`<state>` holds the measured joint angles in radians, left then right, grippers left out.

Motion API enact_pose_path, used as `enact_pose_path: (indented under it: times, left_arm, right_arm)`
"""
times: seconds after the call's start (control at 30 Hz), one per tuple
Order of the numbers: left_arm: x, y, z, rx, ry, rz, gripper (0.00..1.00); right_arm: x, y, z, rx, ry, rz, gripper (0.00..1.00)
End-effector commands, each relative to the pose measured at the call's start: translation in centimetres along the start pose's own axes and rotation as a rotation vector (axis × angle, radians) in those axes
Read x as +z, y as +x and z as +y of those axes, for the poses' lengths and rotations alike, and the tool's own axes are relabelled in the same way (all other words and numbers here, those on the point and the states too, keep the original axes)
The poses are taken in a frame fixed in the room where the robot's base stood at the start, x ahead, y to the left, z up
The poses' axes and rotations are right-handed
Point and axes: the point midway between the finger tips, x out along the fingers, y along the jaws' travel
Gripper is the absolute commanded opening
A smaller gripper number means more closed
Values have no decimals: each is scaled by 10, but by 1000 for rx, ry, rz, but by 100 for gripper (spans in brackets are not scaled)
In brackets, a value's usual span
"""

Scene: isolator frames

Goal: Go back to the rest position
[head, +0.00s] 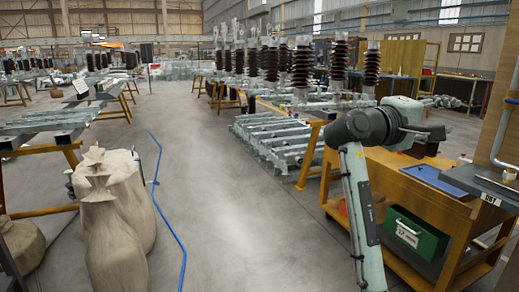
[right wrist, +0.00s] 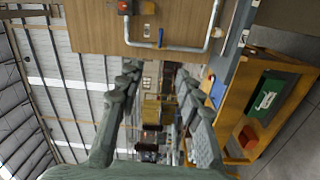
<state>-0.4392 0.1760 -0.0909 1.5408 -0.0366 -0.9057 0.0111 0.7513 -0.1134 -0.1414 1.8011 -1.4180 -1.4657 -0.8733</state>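My right arm (head: 362,205) rises from the bottom right of the head view and bends at a dark joint above the orange workbench. My right gripper (right wrist: 158,70) shows in the right wrist view with its two grey-green fingers spread apart. Nothing lies between them; the far hall and shelving show through the gap. In the head view the gripper's fingers cannot be made out clearly at the end of the arm. My left gripper is not in view.
The orange workbench (head: 412,190) stands close at right, with a blue tray (head: 434,179) on top and a green box (head: 416,232) below. A wooden panel (right wrist: 180,30) with a pipe is near the right gripper. Covered sacks (head: 112,215) stand at left. The middle floor (head: 235,220) is clear.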

Motion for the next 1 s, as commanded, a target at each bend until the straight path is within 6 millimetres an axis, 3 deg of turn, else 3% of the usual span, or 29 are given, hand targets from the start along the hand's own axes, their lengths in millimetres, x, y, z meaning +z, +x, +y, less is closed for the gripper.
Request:
enact_pose_path:
  times: [0.03,0.17,0.3,0.6,0.83,1.0]
  left_arm:
    - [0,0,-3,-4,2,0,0]
    - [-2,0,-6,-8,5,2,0]
    - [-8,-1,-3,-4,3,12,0]
    - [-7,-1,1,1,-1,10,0]
    - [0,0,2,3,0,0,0]
    - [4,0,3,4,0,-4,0]
  right_arm:
    - [3,20,-22,16,-84,-40,36]
    - [13,62,-63,53,-254,-116,36]
    - [36,110,-105,90,-437,-204,36]
    - [104,200,-165,139,-743,-360,36]
    - [45,208,-248,-127,-369,-14,36]
    - [-9,187,-309,-392,-3,201,36]
